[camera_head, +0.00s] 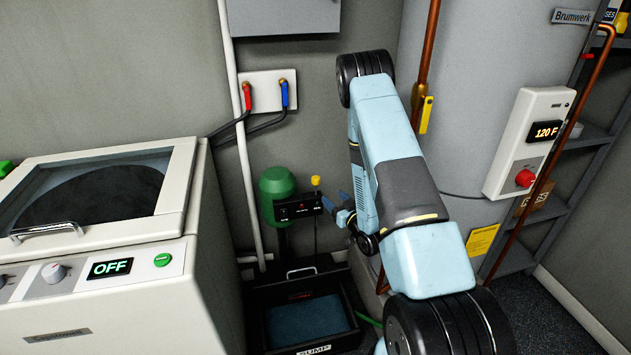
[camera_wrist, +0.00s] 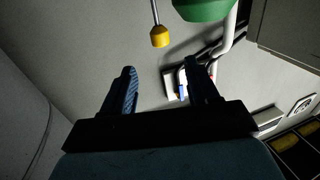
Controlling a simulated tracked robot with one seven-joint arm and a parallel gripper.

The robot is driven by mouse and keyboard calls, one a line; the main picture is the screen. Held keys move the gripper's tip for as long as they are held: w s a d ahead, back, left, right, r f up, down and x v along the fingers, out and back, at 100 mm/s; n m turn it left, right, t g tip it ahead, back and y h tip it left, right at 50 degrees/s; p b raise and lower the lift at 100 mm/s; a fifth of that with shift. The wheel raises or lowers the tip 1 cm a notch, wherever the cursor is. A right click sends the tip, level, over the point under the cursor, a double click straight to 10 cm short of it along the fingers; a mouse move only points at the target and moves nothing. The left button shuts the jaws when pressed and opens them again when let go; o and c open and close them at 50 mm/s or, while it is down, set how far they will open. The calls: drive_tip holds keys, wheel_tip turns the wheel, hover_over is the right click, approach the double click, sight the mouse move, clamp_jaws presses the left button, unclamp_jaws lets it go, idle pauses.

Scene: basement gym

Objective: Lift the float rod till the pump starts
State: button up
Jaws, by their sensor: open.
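The float rod (camera_head: 316,236) stands upright beside the green pump (camera_head: 277,187), with a yellow knob (camera_head: 316,181) on its top. The knob also shows in the wrist view (camera_wrist: 160,38), at the end of the thin rod and beyond my fingertips. My gripper (camera_head: 335,204) is open and empty, just right of the rod and slightly below the knob in the head view. In the wrist view my open fingers (camera_wrist: 163,78) are apart from the knob. A black control box (camera_head: 298,207) with a small red light is on the pump. The rod's lower end is hidden.
The sump pit (camera_head: 270,338) holds dark water below the pump. A washer (camera_head: 112,310) reading OFF stands at left. A water heater (camera_head: 480,90) with a 120 F panel (camera_head: 530,140) stands at right. Pipes and hoses run along the wall behind.

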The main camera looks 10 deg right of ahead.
sight(318, 182)
drive_tip(key=x, duration=1.3)
drive_tip(key=shift+w+a, duration=0.1)
drive_tip(key=shift+w, duration=0.2)
clamp_jaws()
